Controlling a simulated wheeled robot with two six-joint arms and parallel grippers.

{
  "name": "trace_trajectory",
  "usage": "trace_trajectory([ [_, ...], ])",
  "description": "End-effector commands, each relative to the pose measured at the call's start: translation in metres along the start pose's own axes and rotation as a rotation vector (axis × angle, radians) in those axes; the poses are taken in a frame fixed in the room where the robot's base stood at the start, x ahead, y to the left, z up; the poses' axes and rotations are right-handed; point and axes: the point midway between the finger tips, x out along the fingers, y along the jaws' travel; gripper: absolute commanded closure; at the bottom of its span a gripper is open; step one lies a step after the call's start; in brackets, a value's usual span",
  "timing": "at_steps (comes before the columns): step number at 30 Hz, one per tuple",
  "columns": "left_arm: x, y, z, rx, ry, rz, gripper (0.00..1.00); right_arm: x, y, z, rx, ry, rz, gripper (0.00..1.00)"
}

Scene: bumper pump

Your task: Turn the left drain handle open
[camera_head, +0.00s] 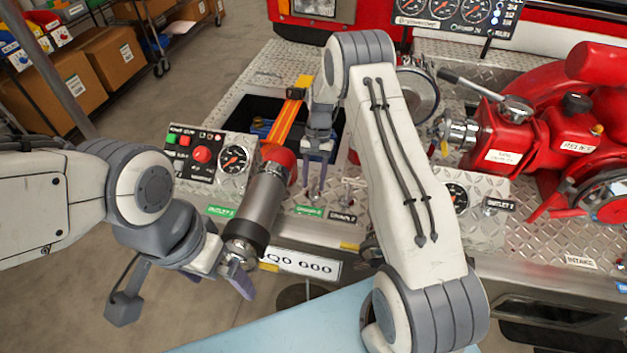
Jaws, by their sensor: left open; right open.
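Two small labels, one green (309,210) and one black (342,217), sit on the front edge of the diamond-plate bumper; their text is too small to read surely. A small metal handle (346,195) stands above the black label. The handle by the green label is mostly hidden behind my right gripper, so I cannot tell its angle. My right gripper (317,185) is open and points down just above the green label; contact is unclear. My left gripper (240,278) is open, low in front of the bumper, by the lower end of a grey cylinder.
The grey cylinder with a red end (264,205) juts from the front beside a gauge panel (212,158). A recessed bin holds an orange strap (288,118). The red pump (560,130) fills the right. My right arm covers the middle. Shelves with boxes (108,57) stand behind left.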

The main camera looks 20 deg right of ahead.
Motion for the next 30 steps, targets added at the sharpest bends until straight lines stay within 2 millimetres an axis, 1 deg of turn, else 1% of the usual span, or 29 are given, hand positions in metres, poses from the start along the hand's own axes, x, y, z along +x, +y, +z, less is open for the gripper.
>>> trace_trajectory([
  [5,0.006,-0.001,0.0,0.0,0.0,0.0,0.0,-0.026,0.0,-0.002,0.0,0.006,-0.003,0.55],
  [12,0.013,-0.001,0.001,0.0,0.0,0.0,0.0,-0.074,0.0,-0.002,0.0,0.006,-0.002,0.55],
  [15,0.014,-0.001,0.001,0.0,0.0,0.0,0.0,-0.088,0.0,-0.002,0.0,0.005,-0.001,0.55],
  [18,0.015,-0.001,0.001,0.0,0.0,0.0,0.0,-0.097,0.0,-0.001,0.0,0.003,0.0,0.55],
  [21,0.015,-0.001,0.001,0.0,0.0,0.0,0.0,-0.102,0.0,-0.001,0.0,0.003,0.0,0.55],
  [30,0.014,-0.001,0.001,0.0,0.0,0.0,0.0,-0.102,0.0,0.0,0.0,0.002,0.0,0.55],
])
